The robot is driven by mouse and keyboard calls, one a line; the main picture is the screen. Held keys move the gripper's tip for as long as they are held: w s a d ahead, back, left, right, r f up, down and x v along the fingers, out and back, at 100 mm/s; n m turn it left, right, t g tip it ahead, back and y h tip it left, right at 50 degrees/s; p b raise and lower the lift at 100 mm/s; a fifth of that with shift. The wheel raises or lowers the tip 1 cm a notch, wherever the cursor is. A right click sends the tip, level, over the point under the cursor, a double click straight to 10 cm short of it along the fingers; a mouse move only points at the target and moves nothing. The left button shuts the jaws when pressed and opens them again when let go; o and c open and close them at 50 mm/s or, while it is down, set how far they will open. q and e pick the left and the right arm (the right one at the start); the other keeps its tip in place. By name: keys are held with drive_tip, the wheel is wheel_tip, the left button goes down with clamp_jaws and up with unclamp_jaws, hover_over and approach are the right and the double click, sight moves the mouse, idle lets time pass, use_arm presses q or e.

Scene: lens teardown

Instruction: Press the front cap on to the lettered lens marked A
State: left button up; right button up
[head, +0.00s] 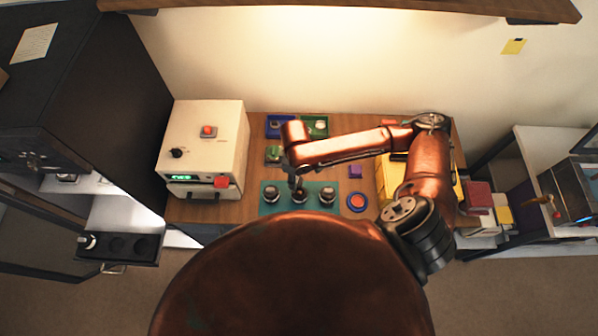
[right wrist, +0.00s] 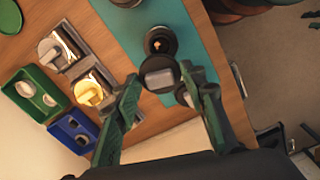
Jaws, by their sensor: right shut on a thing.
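Three dark lenses stand in a row on a teal mat (head: 265,209): a left lens (head: 271,196), a middle one mostly behind my gripper, and a right lens (head: 327,196). No letters are readable. My right gripper (right wrist: 160,82) is over the mat's middle, its green fingers shut on a dark round piece with a pale grey block face (right wrist: 159,79), seemingly the front cap. In the right wrist view a lens (right wrist: 160,42) with a small pinkish spot stands just beyond the held piece. Whether they touch is unclear. Another lens is partly hidden by a finger. My left gripper is out of view.
A blue tray (head: 279,126) and a green tray (head: 314,126) stand at the back. A cream machine (head: 206,140) is on the left. Yellow boxes stand under my right arm.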

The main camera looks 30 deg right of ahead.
sight(299, 183)
drive_tip(key=shift+s+d+n+p, duration=0.2)
drive_tip(key=shift+s+n+p, duration=0.45)
drive_tip(key=shift+n+p, duration=0.15)
drive_tip(key=shift+s+f, duration=0.1)
drive_tip(key=shift+f, duration=0.2)
wheel_tip(299, 183, down, 3)
drive_tip(key=b, duration=0.3)
drive_tip(key=shift+b, duration=0.35)
drive_tip(key=shift+f+b, duration=0.55)
drive_tip(key=shift+b, duration=0.25)
drive_tip(key=shift+f+b, duration=0.25)
drive_tip(key=shift+b, duration=0.05)
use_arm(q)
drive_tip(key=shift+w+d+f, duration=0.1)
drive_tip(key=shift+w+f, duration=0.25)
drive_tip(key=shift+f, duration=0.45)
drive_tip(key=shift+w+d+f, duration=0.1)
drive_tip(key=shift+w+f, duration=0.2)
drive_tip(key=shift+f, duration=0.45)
use_arm(e)
drive_tip(key=shift+f, duration=0.85)
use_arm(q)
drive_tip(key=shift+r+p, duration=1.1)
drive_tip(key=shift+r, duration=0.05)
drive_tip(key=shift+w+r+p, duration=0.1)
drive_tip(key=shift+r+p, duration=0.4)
use_arm(e)
drive_tip(key=shift+d+f, duration=0.1)
drive_tip(key=shift+f, duration=0.05)
